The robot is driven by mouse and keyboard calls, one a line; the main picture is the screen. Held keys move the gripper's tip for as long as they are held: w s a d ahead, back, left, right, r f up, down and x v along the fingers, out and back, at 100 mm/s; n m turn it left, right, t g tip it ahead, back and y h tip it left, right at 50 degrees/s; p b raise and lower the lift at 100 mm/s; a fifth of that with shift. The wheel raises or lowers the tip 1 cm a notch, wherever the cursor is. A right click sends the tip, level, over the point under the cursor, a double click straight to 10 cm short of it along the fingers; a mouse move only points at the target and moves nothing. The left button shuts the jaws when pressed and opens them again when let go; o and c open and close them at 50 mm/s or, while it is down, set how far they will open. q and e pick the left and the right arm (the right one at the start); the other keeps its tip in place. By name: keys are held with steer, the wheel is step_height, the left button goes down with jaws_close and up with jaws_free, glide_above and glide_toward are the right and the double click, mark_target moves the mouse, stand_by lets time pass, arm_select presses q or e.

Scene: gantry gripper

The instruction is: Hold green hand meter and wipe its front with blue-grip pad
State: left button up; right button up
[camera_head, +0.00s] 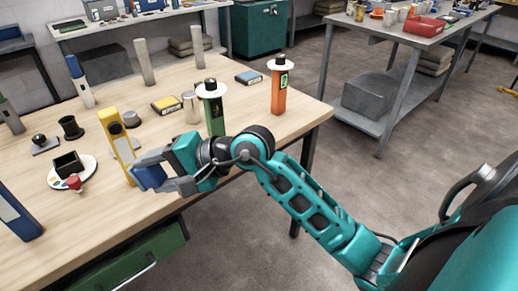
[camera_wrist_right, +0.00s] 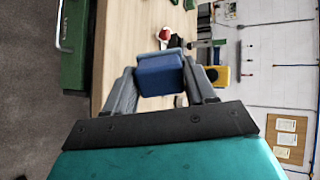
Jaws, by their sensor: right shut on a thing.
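The green hand meter (camera_head: 215,117) stands upright on the wooden table, with a white disc and black knob at its top and a dark patch on its front. My right gripper (camera_head: 150,177) is shut on the blue-grip pad (camera_head: 149,178), held near the table's front edge, left of and nearer than the green meter. My left gripper is not in view.
A yellow meter (camera_head: 116,137) stands close behind my right gripper. An orange meter (camera_head: 279,92) stands near the table's right end. A round white palette (camera_head: 86,165) with a dark cup and a blue binder (camera_head: 14,214) are at left.

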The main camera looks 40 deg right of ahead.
steer(key=w+d+f+m+t+h, duration=0.2)
steer(key=d+m+t+h, duration=0.5)
steer(key=d, duration=1.3)
steer(key=shift+d+m+t+h, duration=0.4)
steer(key=shift+t+h, duration=0.2)
steer(key=shift+t, duration=0.4)
steer(key=shift+s+a, duration=0.1)
